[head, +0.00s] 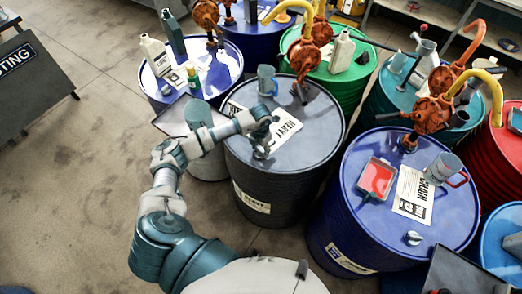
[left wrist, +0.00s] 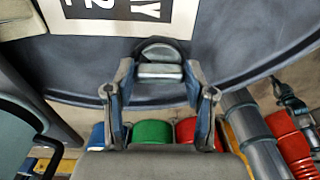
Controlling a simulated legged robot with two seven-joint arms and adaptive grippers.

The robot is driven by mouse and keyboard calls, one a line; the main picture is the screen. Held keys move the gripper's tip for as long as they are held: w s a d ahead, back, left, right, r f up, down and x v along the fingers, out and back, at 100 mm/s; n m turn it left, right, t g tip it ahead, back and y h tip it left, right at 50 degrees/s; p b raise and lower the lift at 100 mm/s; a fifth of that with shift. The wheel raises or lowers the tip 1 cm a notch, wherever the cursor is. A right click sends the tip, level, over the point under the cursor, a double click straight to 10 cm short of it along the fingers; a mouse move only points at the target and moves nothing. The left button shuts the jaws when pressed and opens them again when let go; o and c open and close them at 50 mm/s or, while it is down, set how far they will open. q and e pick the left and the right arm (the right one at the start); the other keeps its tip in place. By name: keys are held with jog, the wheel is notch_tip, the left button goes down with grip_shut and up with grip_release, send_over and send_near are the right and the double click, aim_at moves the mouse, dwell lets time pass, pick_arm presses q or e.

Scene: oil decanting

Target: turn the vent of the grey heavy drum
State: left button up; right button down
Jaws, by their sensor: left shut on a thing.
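The grey heavy drum (head: 285,190) stands upright in the middle of the head view, with a white HEAVY label (head: 287,128) on its lid. In the left wrist view the lid (left wrist: 245,45) fills the upper part. The vent (left wrist: 160,52) is a small rounded metal cap with a flat bar, near the lid's rim. My left gripper (left wrist: 160,75) has its two fingers on either side of the vent and is shut on it. In the head view my left gripper (head: 262,138) is over the near part of the lid and largely hides the vent. My right gripper is not in view.
A grey-blue jug (head: 267,80) and an orange pump (head: 303,62) stand at the lid's far side. A blue drum (head: 352,228) with a red tray (head: 377,178) and mug is close on the right. Another blue drum (head: 232,66) with bottles is behind left.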

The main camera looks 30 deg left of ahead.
pick_arm(q)
jog(key=shift+s+f+m+b, duration=0.1)
jog(key=shift+f+m+b, duration=0.2)
jog(key=shift+m+b, duration=0.55)
jog(key=shift+m, duration=0.65)
jog(key=shift+a+m+b, duration=0.1)
jog(key=shift+m+b, duration=0.65)
jog(key=shift+m, duration=0.15)
jog(key=m+b, duration=0.1)
jog(key=m, duration=0.1)
jog(key=shift+m+b, duration=0.3)
jog(key=shift+b, duration=0.1)
jog(key=shift+m+b, duration=0.6)
jog(key=shift+m, duration=0.3)
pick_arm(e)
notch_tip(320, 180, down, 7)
pick_arm(q)
jog(key=m+b, duration=0.2)
jog(key=m, duration=0.2)
jog(key=shift+r, duration=0.15)
jog(key=shift+r+m+b, duration=0.1)
jog(key=shift+m+b, duration=0.45)
jog(key=shift+m, duration=0.25)
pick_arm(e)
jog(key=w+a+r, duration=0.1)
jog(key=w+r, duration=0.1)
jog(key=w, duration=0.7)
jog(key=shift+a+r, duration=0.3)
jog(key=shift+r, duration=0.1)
